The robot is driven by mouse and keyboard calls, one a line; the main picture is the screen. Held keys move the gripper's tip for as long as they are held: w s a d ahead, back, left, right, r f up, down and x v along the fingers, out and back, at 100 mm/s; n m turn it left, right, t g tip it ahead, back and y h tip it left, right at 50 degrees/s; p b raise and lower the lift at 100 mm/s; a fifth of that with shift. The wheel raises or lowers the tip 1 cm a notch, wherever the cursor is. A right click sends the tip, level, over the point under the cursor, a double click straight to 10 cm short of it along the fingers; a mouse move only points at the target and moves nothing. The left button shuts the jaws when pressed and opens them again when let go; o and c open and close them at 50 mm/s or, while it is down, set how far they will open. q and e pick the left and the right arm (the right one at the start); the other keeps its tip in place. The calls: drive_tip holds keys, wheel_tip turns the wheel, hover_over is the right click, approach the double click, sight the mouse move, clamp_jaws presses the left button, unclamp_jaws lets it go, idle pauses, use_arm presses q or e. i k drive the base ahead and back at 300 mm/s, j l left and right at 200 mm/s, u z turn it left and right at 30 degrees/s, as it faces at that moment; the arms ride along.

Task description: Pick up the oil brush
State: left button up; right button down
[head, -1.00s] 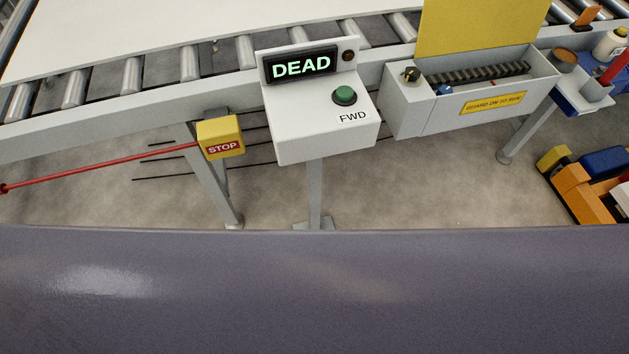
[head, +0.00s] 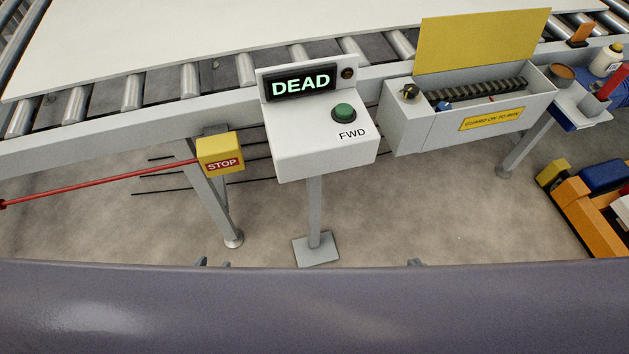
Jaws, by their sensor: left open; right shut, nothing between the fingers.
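A red-handled thing (head: 610,82) stands tilted in a light holder at the right edge of the head view. It may be the oil brush, but its lower end is hidden and I cannot tell for sure. Only the tips of my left gripper (head: 214,263) show above my purple body edge; they are apart and empty.
A roller conveyor with a white sheet (head: 200,35) spans the back. In front are a yellow STOP box (head: 220,153), a DEAD/FWD control box (head: 320,140) and an open guard box (head: 480,118). A tin (head: 561,74), white bottle (head: 606,62) and orange pallet truck (head: 585,215) are right.

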sight(622, 72)
drive_tip(key=z, duration=1.55)
drive_tip(key=i+l+u, duration=0.1)
drive_tip(key=i+l, duration=0.6)
drive_tip(key=l, duration=0.15)
drive_tip(key=i+l+u, duration=0.15)
drive_tip(key=i+l, duration=0.2)
drive_tip(key=l, duration=0.1)
